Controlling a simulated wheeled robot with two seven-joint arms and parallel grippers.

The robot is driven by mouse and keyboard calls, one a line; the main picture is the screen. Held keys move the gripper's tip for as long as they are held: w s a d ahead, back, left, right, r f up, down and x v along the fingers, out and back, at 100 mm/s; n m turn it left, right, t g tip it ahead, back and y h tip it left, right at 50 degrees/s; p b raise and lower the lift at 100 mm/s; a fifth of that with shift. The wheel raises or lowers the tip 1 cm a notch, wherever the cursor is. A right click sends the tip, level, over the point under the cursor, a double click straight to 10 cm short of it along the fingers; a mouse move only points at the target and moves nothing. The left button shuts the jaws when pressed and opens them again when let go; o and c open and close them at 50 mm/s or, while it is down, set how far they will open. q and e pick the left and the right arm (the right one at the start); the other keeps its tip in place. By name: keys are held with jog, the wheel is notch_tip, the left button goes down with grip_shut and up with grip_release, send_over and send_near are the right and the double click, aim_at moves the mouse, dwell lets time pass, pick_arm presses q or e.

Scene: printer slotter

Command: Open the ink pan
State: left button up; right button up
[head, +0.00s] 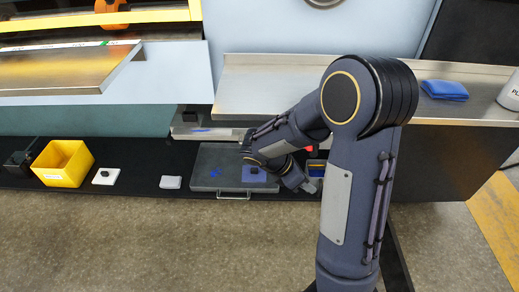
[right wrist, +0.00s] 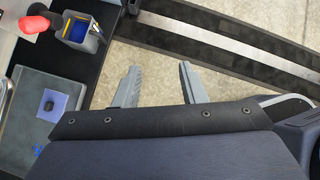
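A flat grey pan with a closed top (head: 207,168) sits on the black ledge in the head view, with a metal handle (head: 233,197) along its front edge. Blue stains and a blue square pad (head: 254,174) lie on its top. Part of this pan (right wrist: 35,112) shows at the left in the right wrist view. My right gripper (right wrist: 158,86) is open and empty, with floor visible between its fingers. In the head view my right gripper (head: 308,187) is at the pan's right side, apart from the handle. My left gripper is not in view.
A small container with blue and yellow inside (right wrist: 76,32) and a red knob (right wrist: 34,24) stand right of the pan. A yellow bin (head: 62,163) and white blocks stand left on the ledge. A metal shelf (head: 262,87) overhangs behind. The floor in front is clear.

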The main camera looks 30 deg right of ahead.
jog(key=w+d+f+n+t+h, duration=0.2)
jog(key=w+f+n+h, duration=0.1)
jog(key=w+n+h, duration=0.55)
jog(key=w+a+f+n+t, duration=0.3)
jog(key=w+n+t, duration=0.35)
jog(key=n, duration=0.25)
jog(key=w+a+f+n+t, duration=0.35)
jog(key=w+n+t, duration=0.3)
jog(key=n, duration=0.25)
jog(key=shift+m+g, duration=0.25)
jog(key=shift+g, duration=0.05)
jog(key=b+x, duration=0.2)
jog(key=x, duration=0.4)
jog(key=shift+w+r, duration=0.15)
jog(key=shift+w, duration=0.1)
jog(key=shift+w+d+r, duration=0.15)
jog(key=shift+w+d, duration=0.1)
grip_shut()
